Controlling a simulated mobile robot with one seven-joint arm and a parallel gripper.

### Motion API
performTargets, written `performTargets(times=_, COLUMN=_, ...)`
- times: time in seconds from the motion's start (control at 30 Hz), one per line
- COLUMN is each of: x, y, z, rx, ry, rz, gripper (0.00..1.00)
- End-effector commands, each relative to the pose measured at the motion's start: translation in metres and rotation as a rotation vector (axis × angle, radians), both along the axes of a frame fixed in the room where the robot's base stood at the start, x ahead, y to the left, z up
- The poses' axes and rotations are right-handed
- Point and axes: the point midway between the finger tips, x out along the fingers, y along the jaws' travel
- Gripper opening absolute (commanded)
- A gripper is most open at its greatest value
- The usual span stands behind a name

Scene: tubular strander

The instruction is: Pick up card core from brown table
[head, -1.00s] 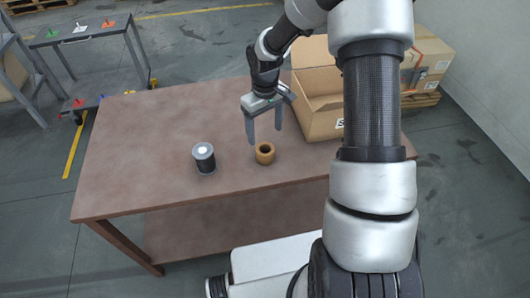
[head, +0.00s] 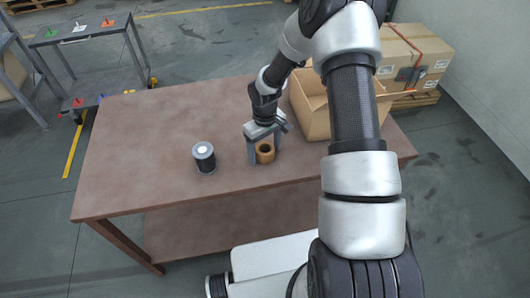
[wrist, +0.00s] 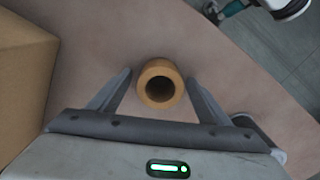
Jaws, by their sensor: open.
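The card core (head: 265,153) is a short tan-brown ring standing upright on the brown table (head: 150,140), near its front middle. It also shows in the wrist view (wrist: 160,83), seen from above with its dark hole facing up. My gripper (head: 264,158) is open and lowered over the core, with one finger on each side of it. In the wrist view the fingers (wrist: 160,88) stand apart from the core, with a gap showing on both sides.
A dark spool with a pale top (head: 204,157) stands left of the core. An open cardboard box (head: 313,115) stands on the table to the right. Closed boxes (head: 425,50) sit on a pallet behind. The table's left half is clear.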

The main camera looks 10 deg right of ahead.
Motion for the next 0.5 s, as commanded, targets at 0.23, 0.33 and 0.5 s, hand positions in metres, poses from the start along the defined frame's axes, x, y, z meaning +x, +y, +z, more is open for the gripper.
performTargets(times=0.23, x=-0.0002, y=0.0000, z=0.0003, rx=0.000, ry=0.001, rz=0.000, gripper=0.39)
performTargets(times=0.33, x=-0.0001, y=0.0000, z=0.0004, rx=0.000, ry=0.000, rz=0.000, gripper=0.27)
performTargets(times=0.5, x=-0.0001, y=0.0000, z=0.0006, rx=0.000, ry=0.000, rz=0.000, gripper=0.26)
